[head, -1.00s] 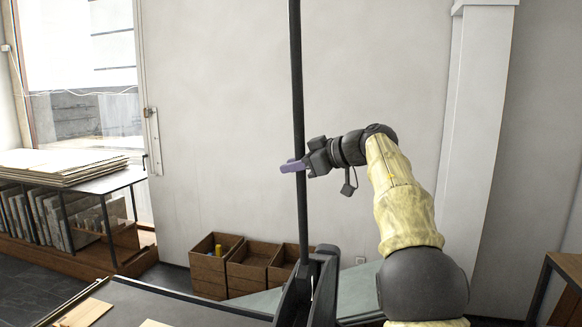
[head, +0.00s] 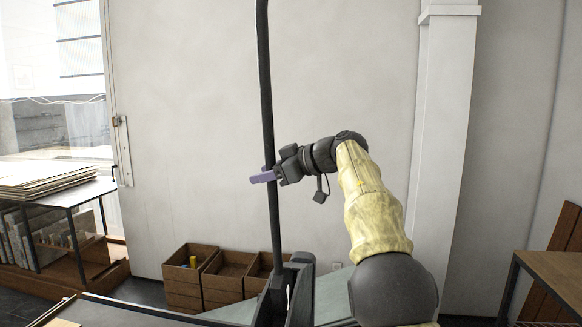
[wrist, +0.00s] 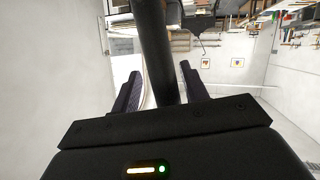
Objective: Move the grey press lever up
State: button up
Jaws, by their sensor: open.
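The press lever (head: 265,85) is a long dark grey bar. It stands nearly upright in the head view, its top running out of the picture and its foot at the dark press (head: 299,292). My gripper (head: 263,177) is at the lever's middle height, its purple fingers on either side of the bar. In the wrist view the lever (wrist: 157,45) passes between the two open fingers (wrist: 160,88), with a gap visible on the right side. The left finger looks nearer to the bar; I cannot tell whether it touches.
Wooden boxes (head: 185,280) stand on the floor against the wall behind the press. A rack with flat sheets (head: 45,180) is at the left, a wooden table (head: 550,262) at the right. A white pillar (head: 446,150) rises behind my arm. The air around the lever looks clear.

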jog(key=b+v, duration=0.1)
jog(key=v, duration=1.6)
jog(key=shift+b, duration=0.4)
jog(key=shift+r, duration=0.15)
